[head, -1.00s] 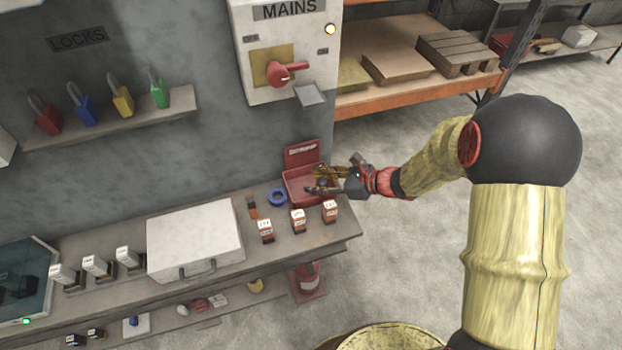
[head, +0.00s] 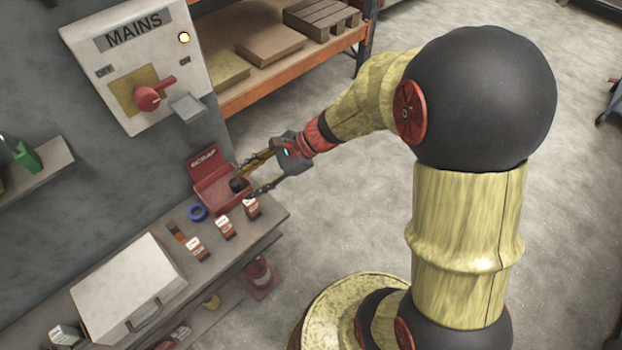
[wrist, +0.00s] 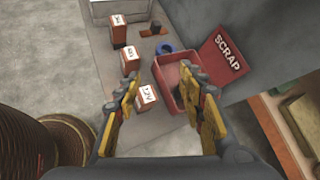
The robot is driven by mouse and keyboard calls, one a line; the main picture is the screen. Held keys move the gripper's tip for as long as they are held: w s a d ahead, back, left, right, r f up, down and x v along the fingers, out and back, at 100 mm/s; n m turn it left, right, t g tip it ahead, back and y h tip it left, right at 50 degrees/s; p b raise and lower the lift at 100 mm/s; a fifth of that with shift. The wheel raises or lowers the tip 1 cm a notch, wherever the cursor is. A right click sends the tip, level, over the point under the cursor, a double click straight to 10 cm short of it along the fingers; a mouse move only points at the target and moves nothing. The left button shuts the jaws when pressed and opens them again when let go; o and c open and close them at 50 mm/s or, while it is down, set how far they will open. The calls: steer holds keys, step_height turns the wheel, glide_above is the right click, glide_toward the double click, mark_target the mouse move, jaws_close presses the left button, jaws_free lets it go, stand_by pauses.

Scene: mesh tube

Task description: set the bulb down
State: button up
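My gripper (head: 247,183) is open, its two fingers spread wide at the red scrap bin (head: 212,193). In the wrist view nothing sits between the fingertips (wrist: 160,76). The bin, with "SCRAP" on its raised back panel, shows just beyond the fingers in the wrist view (wrist: 170,71). A dark, roundish object (head: 237,184) shows inside the bin in the head view; I cannot tell for sure that it is the bulb. In the wrist view the bin's inside is dark and partly hidden by the right finger.
A blue tape ring (head: 198,212) lies beside the bin. Several labelled orange-and-white blocks (head: 224,227) stand along the bench front. A white case (head: 128,292) lies farther left. The mains box (head: 140,68) hangs on the wall above. Open floor lies to the right.

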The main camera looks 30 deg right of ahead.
steer(key=s+d+r+n+t+h, duration=0.1)
steer(key=s+d+r+n+h, duration=0.3)
steer(key=s+r+n, duration=0.3)
steer(key=s+d+r+n+t+h, duration=0.1)
steer(key=s+d+r+n+h, duration=0.4)
steer(key=s+n, duration=0.5)
step_height(320, 180, up, 3)
steer(key=shift+d+f+n+h, duration=0.15)
steer(key=shift+d+n+h, duration=0.15)
steer(key=shift+h, duration=0.1)
